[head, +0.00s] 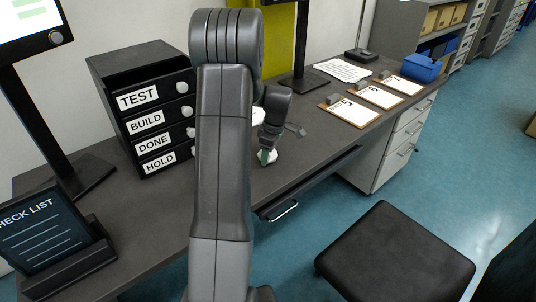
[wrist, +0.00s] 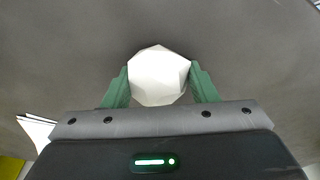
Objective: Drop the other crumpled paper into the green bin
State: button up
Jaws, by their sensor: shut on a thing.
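My gripper (head: 268,156) is low over the dark desk, to the right of the black drawer unit. Its green fingers are shut on a white crumpled paper (wrist: 159,76), one finger on each side in the wrist view. The paper also shows in the head view (head: 272,154), partly behind the fingers. I cannot tell whether it touches the desk. A green bin cannot be made out in either view. A yellow-green surface (head: 135,55) stands behind the drawer unit, partly hidden by my arm; I cannot tell what it is.
The drawer unit (head: 155,112) has labels TEST, BUILD, DONE and HOLD. Clipboards (head: 377,96) and a blue container (head: 422,68) lie along the desk's right part. A check list tablet (head: 42,232) stands at front left. A black stool (head: 395,252) is on the floor.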

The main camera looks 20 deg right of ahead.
notch_tip(320, 180, up, 10)
jog(key=shift+p, duration=0.5)
